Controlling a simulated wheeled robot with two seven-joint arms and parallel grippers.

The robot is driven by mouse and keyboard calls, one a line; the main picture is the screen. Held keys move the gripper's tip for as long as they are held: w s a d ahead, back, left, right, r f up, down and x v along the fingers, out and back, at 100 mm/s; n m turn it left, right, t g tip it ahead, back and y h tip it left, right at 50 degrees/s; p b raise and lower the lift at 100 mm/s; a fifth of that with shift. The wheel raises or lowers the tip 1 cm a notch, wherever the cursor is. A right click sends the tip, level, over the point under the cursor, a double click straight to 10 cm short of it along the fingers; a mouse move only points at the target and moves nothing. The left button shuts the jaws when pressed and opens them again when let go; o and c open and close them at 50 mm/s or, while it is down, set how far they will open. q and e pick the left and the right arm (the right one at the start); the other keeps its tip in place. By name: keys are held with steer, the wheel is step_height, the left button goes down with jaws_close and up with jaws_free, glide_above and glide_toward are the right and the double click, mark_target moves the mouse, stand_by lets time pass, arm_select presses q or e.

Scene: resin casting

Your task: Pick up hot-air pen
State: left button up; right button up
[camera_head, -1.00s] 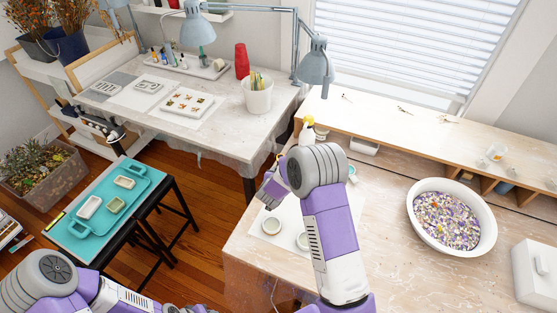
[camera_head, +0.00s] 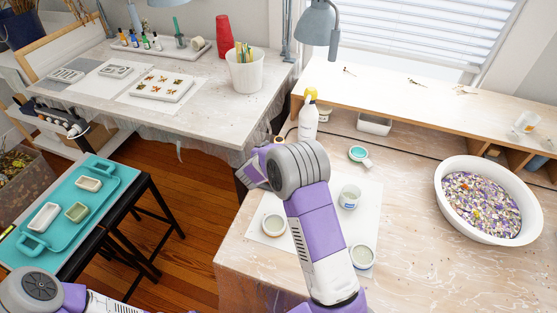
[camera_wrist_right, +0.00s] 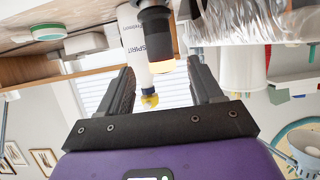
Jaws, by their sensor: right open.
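In the right wrist view, what looks like the hot-air pen (camera_wrist_right: 156,33) is a dark cylinder with a glowing orange end. It lies between the lines of the two fingers, near their tips; I cannot tell whether it touches either one. My right gripper (camera_wrist_right: 160,67) is open, its black fingers spread. In the head view my right arm's wrist (camera_head: 258,165) hides most of that gripper. A small dark and yellowish piece (camera_head: 278,140) shows just behind the wrist and may be part of the pen. My left gripper is out of view.
A white spirit bottle (camera_head: 308,122) with a yellow cap stands close behind the gripper; it also shows in the right wrist view (camera_wrist_right: 130,35). A white bowl (camera_head: 448,215) of chips stands right.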

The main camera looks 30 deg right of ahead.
steer(key=b+x, duration=0.1)
steer(key=x, duration=0.3)
steer(key=f+b+x, duration=0.1)
steer(key=x, duration=0.3)
steer(key=shift+a, duration=0.2)
steer(key=shift+r, duration=0.1)
steer(key=shift+c, duration=0.3)
steer(key=c, duration=1.1)
